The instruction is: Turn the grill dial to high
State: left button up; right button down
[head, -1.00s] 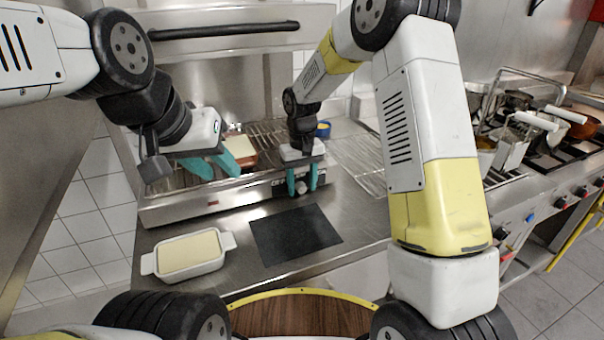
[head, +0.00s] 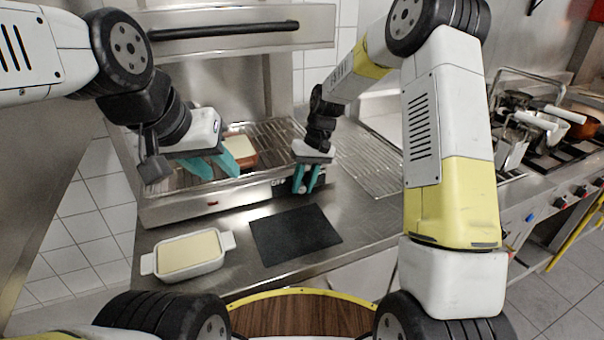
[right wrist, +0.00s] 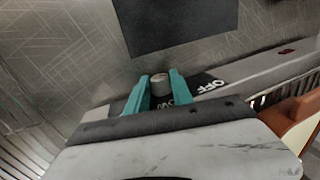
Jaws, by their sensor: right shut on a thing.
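The grill (head: 165,212) stands on the steel counter, with its dial panel at the right end of its front. My right gripper (head: 306,188) is at this panel, pointing down and tilted. In the right wrist view its teal fingers (right wrist: 160,88) are shut on the grey dial (right wrist: 160,82), one on each side. White "OFF" lettering shows on the dark panel beside the dial, and other lettering is partly hidden between the fingers. The dial's setting cannot be read. My left gripper (head: 214,168) is open and empty above the left part of the grill rack.
A white dish (head: 190,254) and a black mat (head: 294,234) lie on the counter in front. A wire rack (head: 372,165) is to the right. Pots (head: 545,125) stand on the stove.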

jog(key=shift+w+d+f+g+y, duration=0.1)
jog(key=shift+g+y, duration=0.15)
jog(key=shift+y, duration=0.4)
jog(key=shift+d+g+y, duration=0.1)
jog(key=shift+g+y, duration=0.15)
jog(key=shift+y, duration=0.4)
jog(key=c, duration=1.1)
grip_release()
jog(key=shift+v, duration=3.9)
